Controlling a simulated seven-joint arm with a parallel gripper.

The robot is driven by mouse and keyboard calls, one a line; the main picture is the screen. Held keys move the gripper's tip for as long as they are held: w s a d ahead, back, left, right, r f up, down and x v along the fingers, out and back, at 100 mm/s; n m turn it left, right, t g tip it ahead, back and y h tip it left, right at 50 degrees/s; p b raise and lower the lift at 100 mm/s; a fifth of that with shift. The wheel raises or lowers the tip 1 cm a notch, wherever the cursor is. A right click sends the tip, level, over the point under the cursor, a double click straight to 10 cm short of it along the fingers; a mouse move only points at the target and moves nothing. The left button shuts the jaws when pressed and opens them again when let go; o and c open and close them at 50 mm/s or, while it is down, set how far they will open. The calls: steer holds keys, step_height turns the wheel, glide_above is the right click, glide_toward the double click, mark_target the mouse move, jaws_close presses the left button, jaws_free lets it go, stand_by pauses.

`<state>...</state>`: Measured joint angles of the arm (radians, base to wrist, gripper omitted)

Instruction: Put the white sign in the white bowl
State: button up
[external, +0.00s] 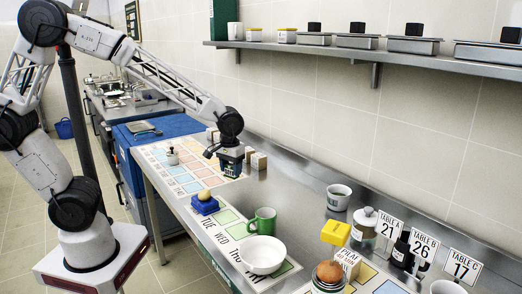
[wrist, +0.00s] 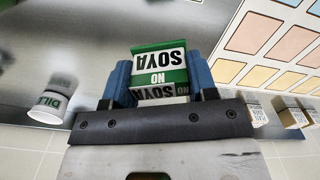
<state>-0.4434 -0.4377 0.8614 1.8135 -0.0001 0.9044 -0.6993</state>
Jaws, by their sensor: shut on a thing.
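My gripper (external: 231,164) is raised over the far middle of the steel counter; its blue fingers also show in the wrist view (wrist: 160,82). It is shut on a small white sign with green bands (wrist: 158,62), lettered "NO SOYA", upside down in the wrist view. In the external view the sign is mostly hidden among the fingers. The white bowl (external: 263,262) stands empty on the counter near the front, to the right of and nearer the camera than my gripper. The bowl is not seen in the wrist view.
A green mug (external: 262,221) stands just behind the bowl, and a blue thing with a yellow top (external: 205,204) lies left. Small boxes (external: 258,160) stand near my gripper. A white pot (external: 339,197), a yellow block (external: 336,233), jars and table-number signs (external: 389,225) crowd the right.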

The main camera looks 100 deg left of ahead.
steer(key=w+d+r+m, duration=0.1)
steer(key=w+d+m, duration=0.1)
steer(key=w+d, duration=1.1)
steer(key=m, duration=0.2)
glide_above(263, 264)
steer(key=shift+r, duration=0.25)
steer(key=shift+f, duration=0.15)
steer(key=shift+f, duration=3)
steer(key=shift+f, duration=1.85)
steer(key=shift+f, duration=0.2)
steer(key=o, duration=0.7)
